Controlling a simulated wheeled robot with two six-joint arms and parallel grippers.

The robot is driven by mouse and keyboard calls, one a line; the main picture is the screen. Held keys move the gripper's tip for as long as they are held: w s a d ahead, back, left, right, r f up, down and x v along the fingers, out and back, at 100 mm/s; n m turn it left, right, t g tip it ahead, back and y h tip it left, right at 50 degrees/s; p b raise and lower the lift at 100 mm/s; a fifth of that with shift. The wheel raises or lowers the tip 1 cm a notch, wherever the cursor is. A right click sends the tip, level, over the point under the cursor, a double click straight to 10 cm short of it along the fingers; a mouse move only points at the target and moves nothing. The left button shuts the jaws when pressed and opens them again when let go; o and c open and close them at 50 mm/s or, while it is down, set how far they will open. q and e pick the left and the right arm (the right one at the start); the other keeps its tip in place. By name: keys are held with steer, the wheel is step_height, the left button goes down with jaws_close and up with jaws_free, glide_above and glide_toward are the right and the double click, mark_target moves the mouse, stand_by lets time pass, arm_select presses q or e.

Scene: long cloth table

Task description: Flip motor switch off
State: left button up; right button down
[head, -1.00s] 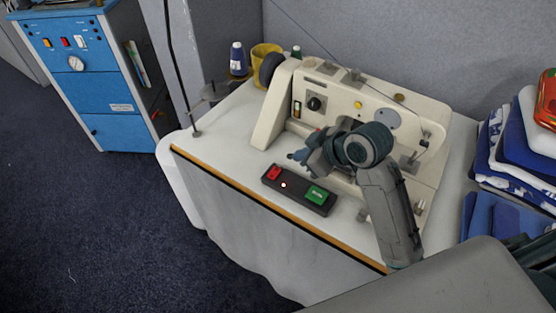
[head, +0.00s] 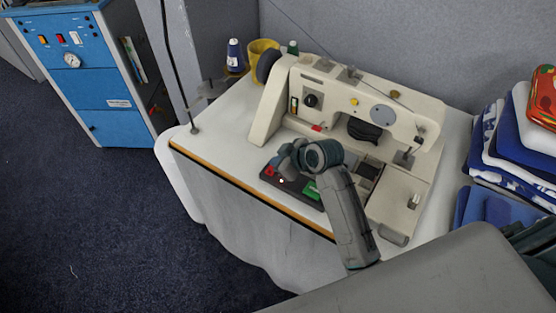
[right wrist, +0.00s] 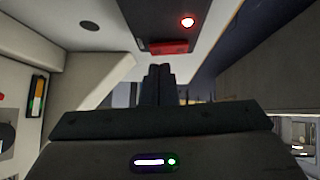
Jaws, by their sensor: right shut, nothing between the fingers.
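The dark motor switch box (head: 293,187) lies on the white table in front of the sewing machine. Its red button (head: 269,171) is at the left end and its green button (head: 312,191) at the right. A small lamp (head: 282,181) between them is lit; in the right wrist view the lamp (right wrist: 187,22) glows red beside the red switch (right wrist: 168,47). My right gripper (head: 283,166) is over the box near the red button, hiding part of it. Its closed, empty fingers (right wrist: 160,72) point toward the red switch; contact cannot be told. My left gripper is not in view.
The cream sewing machine (head: 325,85) stands just behind the box. A thin pole rises at the table's left corner. A yellow cup (head: 262,50) and thread spools stand at the back left. Folded cloth (head: 510,140) is stacked at the right. The table's front left is clear.

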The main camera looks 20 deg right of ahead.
steer(key=shift+d+f, duration=0.1)
steer(key=shift+f, duration=0.4)
steer(key=shift+f, duration=0.15)
steer(key=shift+p, duration=0.35)
steer(key=shift+s+a+p, duration=0.3)
steer(key=shift+a+p, duration=0.05)
steer(key=shift+s+a, duration=0.15)
steer(key=shift+a, duration=0.15)
steer(key=shift+r, duration=0.2)
